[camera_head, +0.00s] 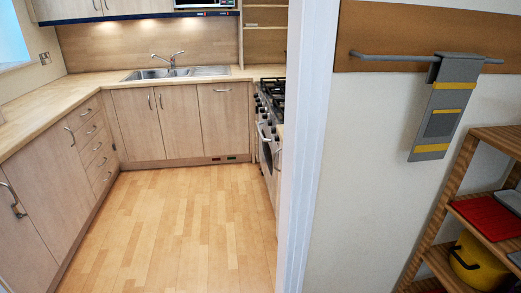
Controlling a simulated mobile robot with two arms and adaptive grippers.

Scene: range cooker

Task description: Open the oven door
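The range cooker (264,133) stands along the right side of the kitchen, seen at a steep angle and partly hidden by the white door frame. Its black hob (273,92) is on top, with a row of knobs along the front edge. The oven door (266,152) faces left into the room, with a pale bar handle (263,133) near its top. The door looks shut. Neither of my grippers is in view.
A white door frame (305,140) and wall stand between me and the cooker's right part. The wooden floor (175,225) is clear. Cabinets line the left and back, with a sink (177,73). A wooden shelf (455,205) stands at right.

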